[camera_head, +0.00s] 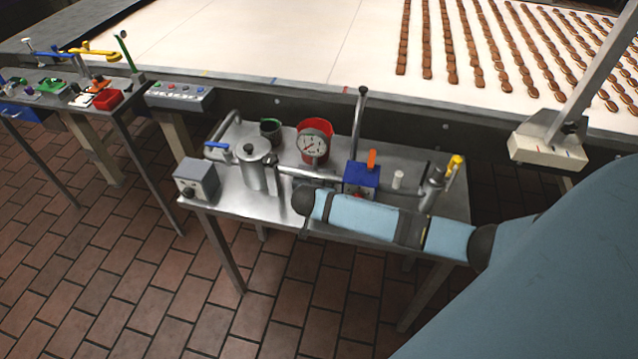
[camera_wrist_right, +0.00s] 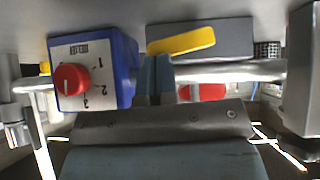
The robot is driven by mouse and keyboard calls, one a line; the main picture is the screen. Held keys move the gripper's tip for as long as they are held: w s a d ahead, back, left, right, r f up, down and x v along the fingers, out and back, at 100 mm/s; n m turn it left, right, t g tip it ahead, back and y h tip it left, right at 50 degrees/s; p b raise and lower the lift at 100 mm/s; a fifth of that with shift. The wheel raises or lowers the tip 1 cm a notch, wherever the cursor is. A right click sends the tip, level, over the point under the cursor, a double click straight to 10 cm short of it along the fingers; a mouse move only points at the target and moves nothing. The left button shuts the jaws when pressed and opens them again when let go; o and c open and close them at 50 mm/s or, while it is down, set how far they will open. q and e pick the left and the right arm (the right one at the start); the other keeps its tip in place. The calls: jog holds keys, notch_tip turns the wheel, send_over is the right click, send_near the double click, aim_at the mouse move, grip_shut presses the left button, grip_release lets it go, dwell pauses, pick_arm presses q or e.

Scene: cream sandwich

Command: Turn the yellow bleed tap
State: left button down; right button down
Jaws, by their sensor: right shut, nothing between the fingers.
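In the right wrist view a yellow lever (camera_wrist_right: 181,41) lies nearly level near a pipe, just above my right gripper (camera_wrist_right: 158,75) in the picture. The gripper's fingers are shut with nothing between them. I cannot tell whether they touch the lever. In the head view a yellow-topped fitting (camera_head: 455,161) stands at the right end of the steel table; I cannot tell whether it is the same thing. My right forearm crosses the table's front, and the gripper cannot be made out there. My left gripper is not in view.
A blue box (camera_wrist_right: 100,68) with a red dial knob (camera_wrist_right: 71,79) is close left of the fingers. A conveyor (camera_head: 300,40) runs behind.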

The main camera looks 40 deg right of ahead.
jog(key=shift+s+d+f+t+y, duration=0.1)
jog(key=shift+f+t+y, duration=0.1)
jog(key=shift+t+y, duration=0.1)
dwell(0.5)
